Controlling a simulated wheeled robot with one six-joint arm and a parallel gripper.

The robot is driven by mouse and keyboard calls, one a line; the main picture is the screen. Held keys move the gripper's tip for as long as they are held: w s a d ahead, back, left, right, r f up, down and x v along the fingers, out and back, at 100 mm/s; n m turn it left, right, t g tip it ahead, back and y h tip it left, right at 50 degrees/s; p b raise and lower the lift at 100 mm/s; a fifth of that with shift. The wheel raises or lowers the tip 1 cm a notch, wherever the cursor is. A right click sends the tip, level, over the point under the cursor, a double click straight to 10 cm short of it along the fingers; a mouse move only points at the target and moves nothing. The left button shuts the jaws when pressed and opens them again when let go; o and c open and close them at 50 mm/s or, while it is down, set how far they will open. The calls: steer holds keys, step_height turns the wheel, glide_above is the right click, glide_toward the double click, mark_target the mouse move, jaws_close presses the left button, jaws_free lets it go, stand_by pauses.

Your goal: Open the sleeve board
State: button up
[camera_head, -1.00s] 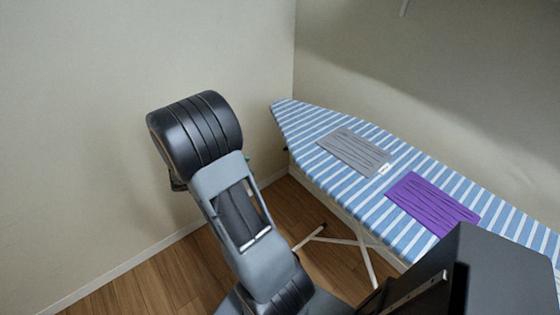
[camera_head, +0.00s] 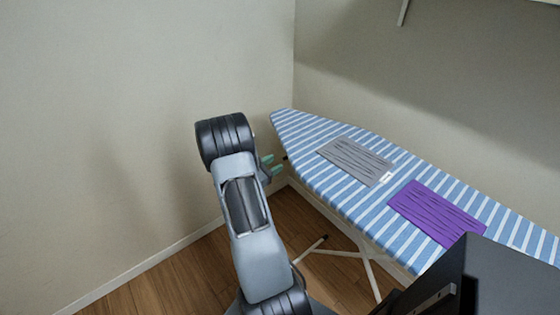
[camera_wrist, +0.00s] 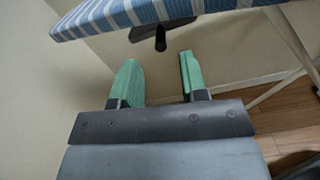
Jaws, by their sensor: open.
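An ironing board with a blue and white striped cover (camera_head: 315,150) stands along the right wall. It also shows at the top of the wrist view (camera_wrist: 112,14). A dark bracket (camera_wrist: 146,31) with a short black handle hangs under its edge there. I cannot tell whether this bracket belongs to the sleeve board, and no separate sleeve board is clearly visible. My gripper (camera_wrist: 158,72) has its green fingers apart with nothing between them. The handle lies just beyond the fingertips, roughly in line with the gap. In the head view my gripper (camera_head: 270,168) is left of the board's narrow end.
A grey folded cloth (camera_head: 355,160) and a purple folded cloth (camera_head: 438,212) lie on the ironing board. Its white legs (camera_head: 365,262) cross below. Walls close off the left and back. Wooden floor (camera_head: 170,270) is bare at lower left.

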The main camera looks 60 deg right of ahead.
steer(key=shift+x, duration=1.7)
jaws_close()
